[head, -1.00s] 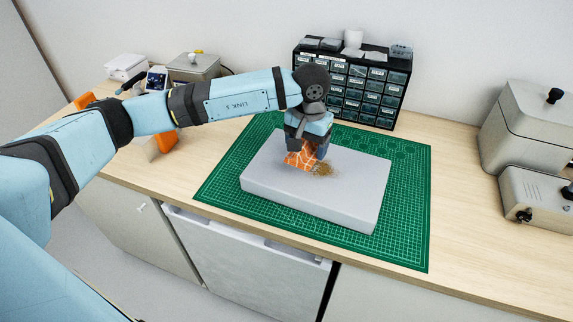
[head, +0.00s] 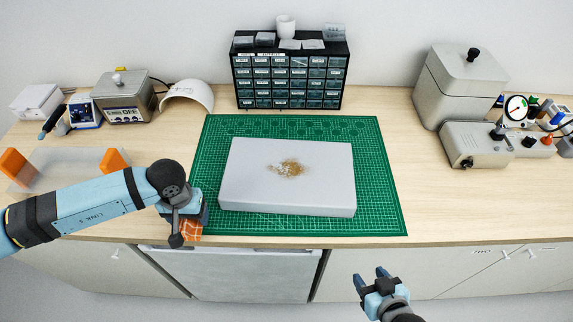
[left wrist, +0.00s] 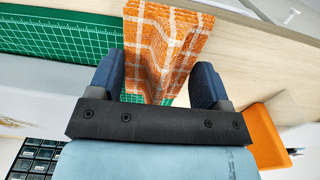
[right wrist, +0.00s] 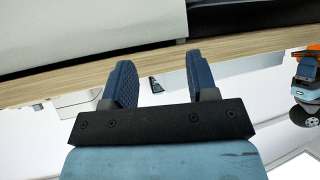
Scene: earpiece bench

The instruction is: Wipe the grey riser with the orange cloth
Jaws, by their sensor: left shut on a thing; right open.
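The grey riser (head: 290,190) lies flat on the green cutting mat (head: 385,212) in the head view. A brown, crumbly patch (head: 288,168) is near the middle of its top. The orange cloth (head: 190,231), with white lines, hangs folded from my left gripper (head: 187,221), beside the riser's near left corner. In the left wrist view the cloth (left wrist: 165,45) is pinched between both fingers (left wrist: 158,88). My right gripper (head: 371,277) is open and empty in front of the counter edge; its parted fingers also show in the right wrist view (right wrist: 160,80).
A black drawer cabinet (head: 290,75) stands behind the mat. Grey instruments (head: 465,85) are at the right. A clear bin with orange ends (head: 70,168), a grey device (head: 125,95) and a white curved shell (head: 187,94) are at the left. Bare counter lies right of the mat.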

